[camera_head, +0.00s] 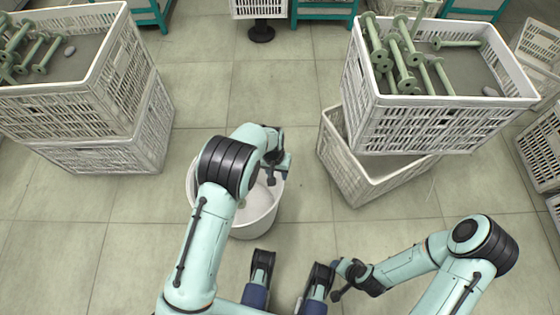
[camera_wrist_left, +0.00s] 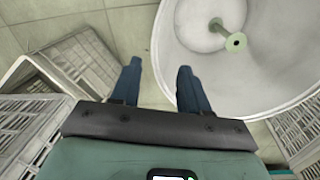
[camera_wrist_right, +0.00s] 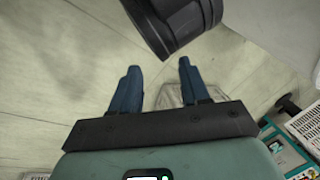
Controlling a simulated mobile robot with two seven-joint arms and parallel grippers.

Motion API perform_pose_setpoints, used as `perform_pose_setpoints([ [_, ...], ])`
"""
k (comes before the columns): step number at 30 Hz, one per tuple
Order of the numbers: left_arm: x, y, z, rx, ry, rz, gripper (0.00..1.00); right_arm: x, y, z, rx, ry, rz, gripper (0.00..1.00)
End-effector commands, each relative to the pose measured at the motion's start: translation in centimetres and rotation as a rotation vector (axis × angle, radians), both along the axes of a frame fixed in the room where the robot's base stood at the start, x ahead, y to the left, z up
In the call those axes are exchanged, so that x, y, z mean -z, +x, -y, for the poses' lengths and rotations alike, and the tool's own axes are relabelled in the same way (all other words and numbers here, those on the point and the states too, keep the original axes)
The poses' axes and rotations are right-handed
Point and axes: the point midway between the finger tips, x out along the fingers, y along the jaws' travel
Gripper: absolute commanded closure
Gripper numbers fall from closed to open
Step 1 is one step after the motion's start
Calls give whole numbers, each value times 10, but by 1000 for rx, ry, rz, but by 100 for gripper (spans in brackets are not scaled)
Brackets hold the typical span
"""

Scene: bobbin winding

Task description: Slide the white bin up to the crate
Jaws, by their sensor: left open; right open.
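The round white bin (camera_head: 262,222) stands upright on the floor, partly hidden under my left arm. In the left wrist view the white bin (camera_wrist_left: 270,100) fills the upper right, with a pale green bobbin (camera_wrist_left: 236,42) inside. My left gripper (camera_wrist_left: 157,68) is open at its rim: one finger is outside, the other overlaps the rim and interior. I cannot tell whether they touch. A white slatted crate (camera_head: 440,112) holding green bobbins sits on a skewed lower crate (camera_head: 352,165), to the bin's right. My right gripper (camera_wrist_right: 157,66) is open and empty.
Another pair of stacked crates (camera_head: 130,75) with bobbins stands at the left. More crates (camera_head: 543,150) line the right edge. Teal-framed racks (camera_head: 325,12) stand along the back. Tiled floor (camera_head: 300,90) is open between the stacks, with a clear gap between bin and right stack.

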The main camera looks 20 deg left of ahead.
Motion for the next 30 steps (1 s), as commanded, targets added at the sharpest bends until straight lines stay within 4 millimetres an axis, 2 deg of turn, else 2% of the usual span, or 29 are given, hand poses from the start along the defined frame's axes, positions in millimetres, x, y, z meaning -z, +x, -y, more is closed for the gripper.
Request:
perform_pose_setpoints([
  [8, 1, 0, 0, 0, 0, 0, 55, 0, 0, 0, 1, -1, -1, 54],
  [13, 14, 0, 1, -1, 0, -1, 55, 5, 5, 3, 5, -6, 11, 54],
  [25, 90, -1, 6, 0, 1, -3, 55, 27, 36, 19, 39, -47, 93, 54],
  [30, 116, 0, 9, -1, 0, -1, 55, 40, 27, 22, 42, -50, 60, 54],
])
